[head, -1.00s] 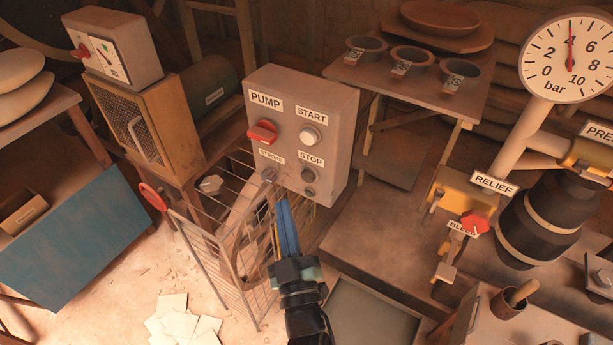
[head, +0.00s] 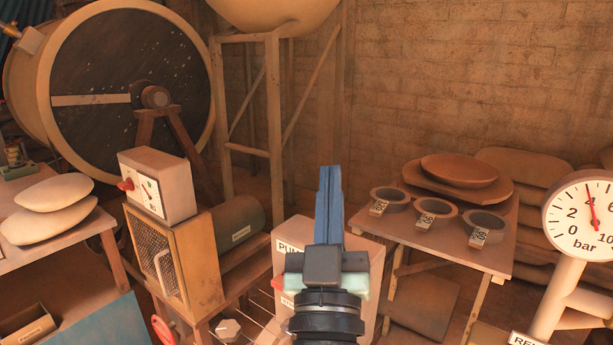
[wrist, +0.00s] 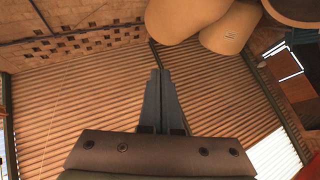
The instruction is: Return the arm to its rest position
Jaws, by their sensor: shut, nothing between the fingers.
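My gripper (head: 329,180) stands upright in the lower middle of the head view, its blue fingers together and pointing up. It holds nothing. In the wrist view my gripper (wrist: 160,75) is also closed and points up toward a ribbed roof (wrist: 90,100). The fingers touch nothing that I can see.
A table (head: 455,248) with several labelled bowls stands right of my gripper. A pressure gauge (head: 585,215) is at the far right. A small switch box (head: 160,185) on a cabinet, a large drum (head: 120,60) and a tank stand (head: 275,110) are left and behind.

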